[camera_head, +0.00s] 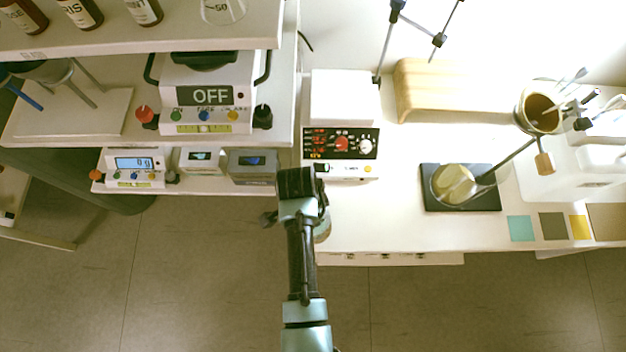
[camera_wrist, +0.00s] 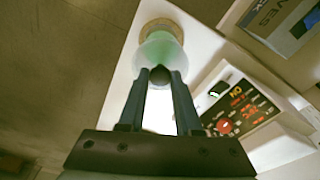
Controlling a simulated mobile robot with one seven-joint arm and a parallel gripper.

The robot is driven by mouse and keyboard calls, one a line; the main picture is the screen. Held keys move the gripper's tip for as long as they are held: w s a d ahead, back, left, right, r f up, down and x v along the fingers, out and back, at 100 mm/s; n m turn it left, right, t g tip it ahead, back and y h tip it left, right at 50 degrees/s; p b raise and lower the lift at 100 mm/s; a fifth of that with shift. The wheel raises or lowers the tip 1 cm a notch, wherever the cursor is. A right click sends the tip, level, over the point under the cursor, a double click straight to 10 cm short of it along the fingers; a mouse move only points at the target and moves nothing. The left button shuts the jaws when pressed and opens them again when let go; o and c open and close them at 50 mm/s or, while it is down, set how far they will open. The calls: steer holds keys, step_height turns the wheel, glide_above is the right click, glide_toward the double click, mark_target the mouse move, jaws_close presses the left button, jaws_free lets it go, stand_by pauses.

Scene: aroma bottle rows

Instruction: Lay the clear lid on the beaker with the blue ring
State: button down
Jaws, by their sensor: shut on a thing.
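My gripper (camera_head: 296,183) is at the left end of the white bench, in front of the box with the black control panel. In the wrist view my gripper (camera_wrist: 160,78) is shut on a small dark knob (camera_wrist: 160,75), which I take for the clear lid's knob. The lid's clear disc is hard to make out. Just beyond the fingertips is a pale green, see-through round vessel (camera_wrist: 160,48) with a tan rim or base (camera_wrist: 160,27). In the head view my gripper and arm mostly hide this spot. I cannot make out a blue ring or whether lid and vessel touch.
The control-panel box (camera_head: 341,142) stands close behind my gripper. A dark mat (camera_head: 487,198) with a glass vessel and stand is on the right. The bench between is clear.

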steer(key=shift+f, duration=0.1)
steer(key=c, duration=0.5)
jaws_free()
steer(key=r, duration=0.4)
steer(key=a+r, duration=0.1)
steer(key=r, duration=0.7)
steer(key=shift+s+a+r+b, duration=0.2)
steer(key=shift+s+r+b, duration=0.1)
steer(key=shift+r+b, duration=0.1)
